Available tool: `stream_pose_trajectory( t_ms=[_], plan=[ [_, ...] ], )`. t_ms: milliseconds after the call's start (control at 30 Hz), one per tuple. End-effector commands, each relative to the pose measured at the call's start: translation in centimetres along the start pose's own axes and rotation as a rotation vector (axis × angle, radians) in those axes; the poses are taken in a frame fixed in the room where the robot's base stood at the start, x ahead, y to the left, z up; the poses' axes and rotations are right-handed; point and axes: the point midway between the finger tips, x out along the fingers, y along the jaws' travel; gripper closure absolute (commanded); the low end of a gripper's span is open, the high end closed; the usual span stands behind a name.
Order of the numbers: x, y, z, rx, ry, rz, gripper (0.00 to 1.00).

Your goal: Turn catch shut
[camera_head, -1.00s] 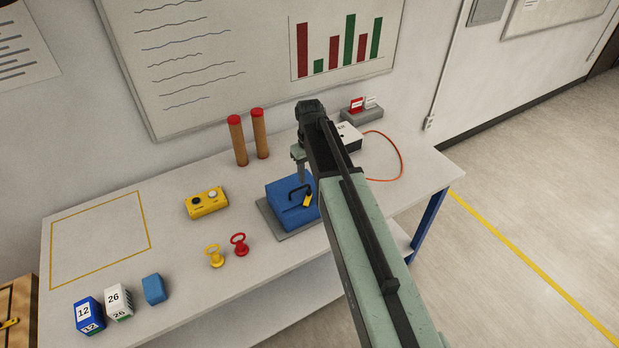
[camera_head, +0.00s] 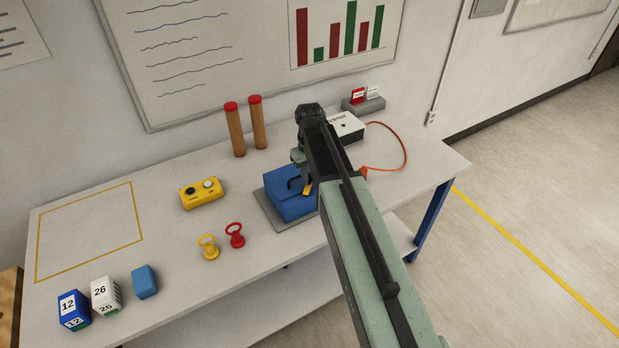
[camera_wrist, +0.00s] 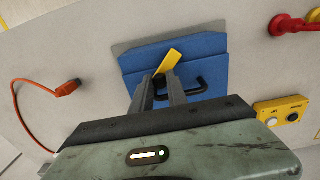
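A blue box (camera_head: 281,205) with a black handle (camera_head: 294,183) sits on a grey plate (camera_head: 268,213) on the table. The yellow catch (camera_head: 307,189) is on the box top, partly behind my arm. In the wrist view the catch (camera_wrist: 168,63) lies slanted across the lid seam, beside the handle (camera_wrist: 187,88). My gripper (camera_wrist: 163,80) is down at the catch's near, dark end, with one finger on each side of it. A narrow gap shows between the fingers; whether they touch the catch is unclear. In the head view the fingertips are hidden behind my arm.
A yellow button box (camera_head: 201,193) and yellow and red ring-handled pieces (camera_head: 235,234) stand left of the blue box. Two red-topped brown cylinders (camera_head: 234,130) stand behind. A white tester (camera_head: 346,127) with an orange cable (camera_head: 405,150) is at the right. Numbered blocks (camera_head: 106,295) stand front left.

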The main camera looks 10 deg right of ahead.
Motion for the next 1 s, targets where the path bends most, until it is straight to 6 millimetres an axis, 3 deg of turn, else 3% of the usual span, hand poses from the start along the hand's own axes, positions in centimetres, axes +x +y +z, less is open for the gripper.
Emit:
stream_pose_trajectory(
  t_ms=[567,600,667,1000],
  plan=[
    [0.02,-0.23,-0.27,-0.132,-0.001,0.000,1.00],
    [0.02,-0.23,-0.27,-0.132,-0.001,0.000,0.75],
    [0.02,-0.23,-0.27,-0.132,-0.001,0.000,0.59],
    [-0.14,-0.25,-0.28,-0.131,-0.001,0.000,0.59]
  ],
)
